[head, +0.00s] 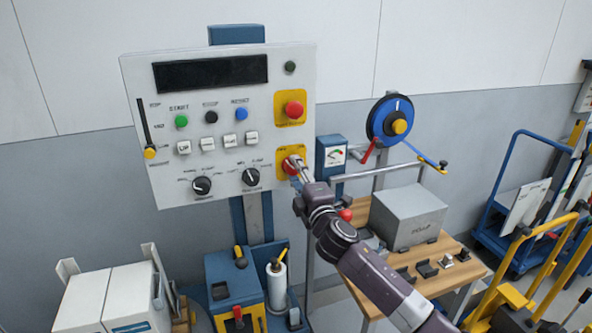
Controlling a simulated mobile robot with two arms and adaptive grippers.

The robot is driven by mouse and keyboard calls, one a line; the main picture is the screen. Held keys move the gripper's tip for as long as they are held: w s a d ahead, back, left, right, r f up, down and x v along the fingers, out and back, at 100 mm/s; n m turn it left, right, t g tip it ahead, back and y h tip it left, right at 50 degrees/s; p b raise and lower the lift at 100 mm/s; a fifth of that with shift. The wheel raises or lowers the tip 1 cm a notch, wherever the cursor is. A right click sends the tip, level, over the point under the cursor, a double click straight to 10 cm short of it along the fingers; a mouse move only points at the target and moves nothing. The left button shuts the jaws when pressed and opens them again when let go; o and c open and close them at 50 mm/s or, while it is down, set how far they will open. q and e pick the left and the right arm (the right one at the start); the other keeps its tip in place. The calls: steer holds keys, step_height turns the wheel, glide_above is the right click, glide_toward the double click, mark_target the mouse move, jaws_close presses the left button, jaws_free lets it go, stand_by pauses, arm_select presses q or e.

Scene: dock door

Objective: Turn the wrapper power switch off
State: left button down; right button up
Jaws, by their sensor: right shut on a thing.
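The wrapper control panel (220,120) is a pale board with a dark display, coloured buttons and two dark rotary knobs. A red power switch on a yellow plate (282,174) sits at its lower right. My right gripper (292,168) is at this switch, shut on its red knob, and its fingers hide part of the knob and the plate's markings. A separate red emergency button (294,109) on a yellow plate is just above. My left gripper is not in view.
A wooden bench (385,285) with a grey box (408,216) stands to the right, below my right arm. A blue unit (232,283) stands below the panel. Yellow and blue carts (530,200) are at the far right.

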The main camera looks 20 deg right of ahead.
steer(key=shift+f+n, duration=0.1)
steer(key=shift+n, duration=0.4)
steer(key=o, duration=1.2)
steer(key=shift+c, duration=0.2)
steer(key=s, duration=1.2)
steer(key=shift+d+f, duration=0.2)
steer(key=shift+f, duration=0.25)
